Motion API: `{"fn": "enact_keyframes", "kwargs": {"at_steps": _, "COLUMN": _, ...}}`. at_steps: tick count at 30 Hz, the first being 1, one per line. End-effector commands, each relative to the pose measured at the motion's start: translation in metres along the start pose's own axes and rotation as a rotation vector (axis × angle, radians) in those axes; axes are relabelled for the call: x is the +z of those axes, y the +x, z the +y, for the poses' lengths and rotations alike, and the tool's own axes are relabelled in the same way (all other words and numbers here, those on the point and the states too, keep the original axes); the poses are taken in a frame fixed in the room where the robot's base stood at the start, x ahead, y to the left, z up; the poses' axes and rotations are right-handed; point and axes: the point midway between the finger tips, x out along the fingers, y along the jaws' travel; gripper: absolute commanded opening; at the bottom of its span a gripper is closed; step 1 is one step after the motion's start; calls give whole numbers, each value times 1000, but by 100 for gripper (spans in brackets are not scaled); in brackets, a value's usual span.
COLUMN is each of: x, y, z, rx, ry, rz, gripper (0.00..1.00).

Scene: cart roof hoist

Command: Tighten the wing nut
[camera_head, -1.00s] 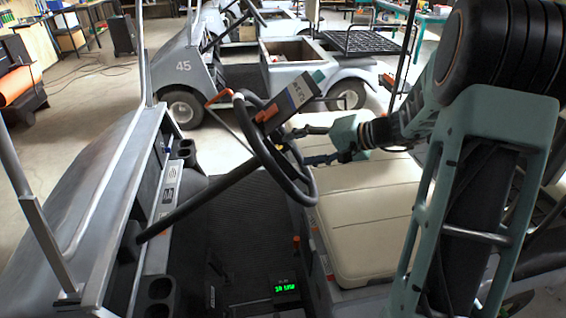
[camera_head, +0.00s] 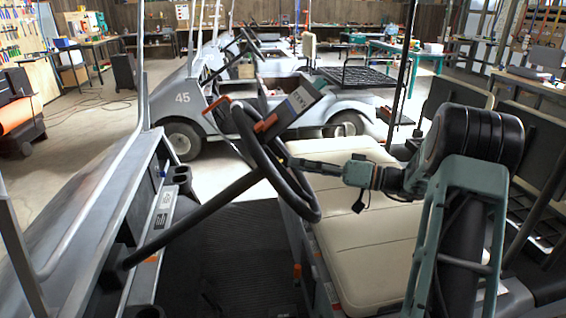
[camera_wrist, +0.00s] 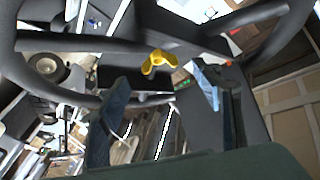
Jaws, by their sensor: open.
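A yellow wing nut (camera_wrist: 158,62) shows in the wrist view on a dark bracket by the steering wheel. The steering wheel (camera_head: 262,158) carries a tilted box-like device (camera_head: 290,106) on its upper rim. My gripper (camera_head: 290,162) is at the seat side of the wheel, below the device. In the wrist view my gripper's two fingers (camera_wrist: 165,94) are apart and empty. The wing nut lies beyond the fingertips, roughly between them, with a visible gap. The head view does not show the wing nut.
The wheel rim (camera_wrist: 50,43) arches close around the fingers in the wrist view. A pale seat (camera_head: 358,225) lies below my arm. The dashboard (camera_head: 150,215) is at left. Another cart (camera_head: 190,98) stands behind.

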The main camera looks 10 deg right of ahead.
Motion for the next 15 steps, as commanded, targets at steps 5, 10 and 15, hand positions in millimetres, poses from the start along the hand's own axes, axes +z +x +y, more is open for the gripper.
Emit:
{"fn": "enact_keyframes", "kwargs": {"at_steps": 5, "x": 0, "y": 32, "z": -1, "rx": -2, "ry": 1, "rz": -2, "gripper": 59}}
{"fn": "enact_keyframes", "kwargs": {"at_steps": 10, "x": 0, "y": 49, "z": 0, "rx": 0, "ry": 1, "rz": -1, "gripper": 59}}
{"fn": "enact_keyframes", "kwargs": {"at_steps": 15, "x": 0, "y": 54, "z": 1, "rx": 2, "ry": 1, "rz": -1, "gripper": 59}}
